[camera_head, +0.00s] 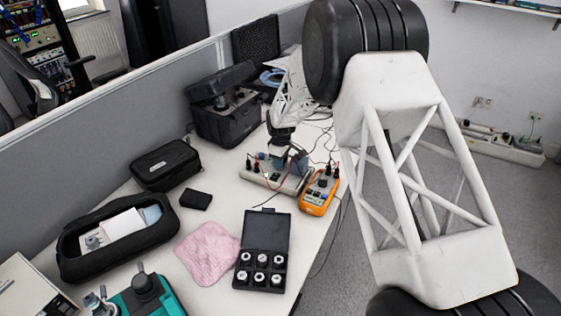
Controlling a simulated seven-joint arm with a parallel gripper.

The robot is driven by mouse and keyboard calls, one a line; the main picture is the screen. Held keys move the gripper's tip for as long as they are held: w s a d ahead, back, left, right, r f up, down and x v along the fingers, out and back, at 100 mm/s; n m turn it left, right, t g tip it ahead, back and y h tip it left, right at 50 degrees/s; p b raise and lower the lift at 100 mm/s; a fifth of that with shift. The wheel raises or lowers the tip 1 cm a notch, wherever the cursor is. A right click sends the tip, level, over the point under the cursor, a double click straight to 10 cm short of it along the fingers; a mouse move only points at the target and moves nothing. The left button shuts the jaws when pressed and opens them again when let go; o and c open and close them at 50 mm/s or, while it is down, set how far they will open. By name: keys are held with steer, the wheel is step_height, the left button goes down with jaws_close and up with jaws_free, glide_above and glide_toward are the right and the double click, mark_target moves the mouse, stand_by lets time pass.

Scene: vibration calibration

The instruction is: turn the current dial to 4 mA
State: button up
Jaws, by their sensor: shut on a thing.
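A grey instrument box (259,180) with knobs and leads on top stands toward the back of the white table. My gripper (290,167) comes down from behind onto the top of this box, to the right of its middle. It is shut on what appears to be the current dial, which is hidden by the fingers. The dial's marks and setting are too small to read. An orange multimeter (317,196) lies just right of the box, with leads plugged in. Its display is lit, but I cannot read it.
A black case of metal fittings (264,233), a pink cloth (207,253) and black pouches (165,165) lie nearer on the table. An open black equipment case (226,105) stands behind left. Cables run around the box. A grey partition (120,100) borders the table's left side.

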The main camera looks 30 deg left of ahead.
stand_by(0.4)
steer(key=o, duration=0.9)
steer(key=shift+r, duration=0.15)
steer(key=shift+r, duration=3.75)
